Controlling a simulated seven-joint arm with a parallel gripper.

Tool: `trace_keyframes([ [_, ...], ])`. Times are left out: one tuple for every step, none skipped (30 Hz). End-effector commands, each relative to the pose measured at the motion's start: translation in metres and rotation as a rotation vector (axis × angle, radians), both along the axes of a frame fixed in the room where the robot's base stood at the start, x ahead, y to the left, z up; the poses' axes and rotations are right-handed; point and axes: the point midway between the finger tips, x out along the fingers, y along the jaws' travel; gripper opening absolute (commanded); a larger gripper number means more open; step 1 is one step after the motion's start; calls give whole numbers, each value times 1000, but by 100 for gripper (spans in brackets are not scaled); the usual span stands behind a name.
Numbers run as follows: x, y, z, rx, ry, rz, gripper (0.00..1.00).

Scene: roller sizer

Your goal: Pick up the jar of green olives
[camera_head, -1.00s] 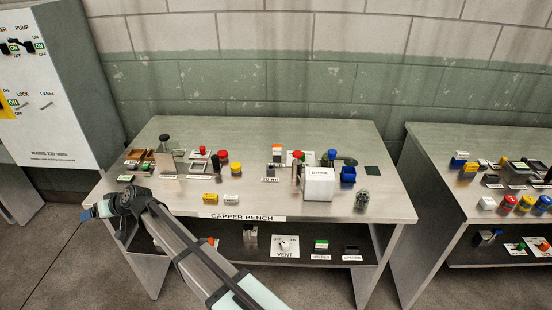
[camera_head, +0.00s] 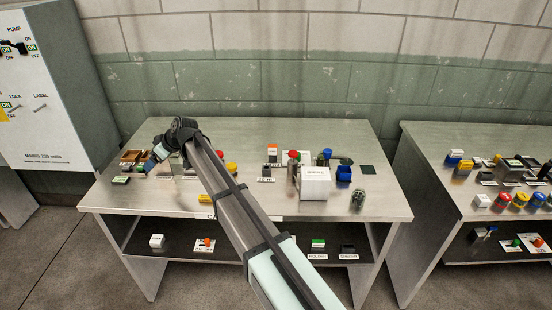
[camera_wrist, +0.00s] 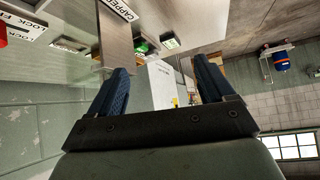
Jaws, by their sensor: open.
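A small glass jar with dark greenish contents (camera_head: 357,199), which looks like the jar of green olives, stands upright near the front right of the capper bench (camera_head: 385,208). Its contents are too small to read clearly. My gripper (camera_head: 150,162), with blue fingers, is over the bench's left end, far to the left of the jar. In the wrist view the two blue fingers (camera_wrist: 163,75) stand apart with nothing held between them. The jar is not recognisable in the wrist view.
Red-topped items (camera_head: 293,155) and a blue-topped one (camera_head: 327,154) stand behind the box. Bare bench lies right of the jar. My arm hides the bench's middle left.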

Motion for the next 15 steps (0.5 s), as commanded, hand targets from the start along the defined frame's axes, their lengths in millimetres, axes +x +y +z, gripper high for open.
trace_keyframes([
  [22,-28,0,-43,-23,6,82],
  [32,-43,0,-69,-33,13,82],
  [45,-64,0,-105,-48,25,82],
  [54,-80,0,-132,-58,32,82],
  [63,-96,0,-159,-68,41,82],
  [75,-118,1,-196,-79,52,82],
  [83,-136,1,-223,-85,60,82],
  [91,-153,1,-251,-92,69,82],
  [102,-176,2,-286,-96,79,82],
  [109,-195,2,-313,-99,88,82],
  [115,-212,3,-341,-101,97,82],
  [124,-237,4,-375,-102,108,82],
  [130,-255,5,-402,-103,117,82],
  [135,-274,6,-427,-101,127,82],
  [142,-299,8,-461,-97,138,82],
])
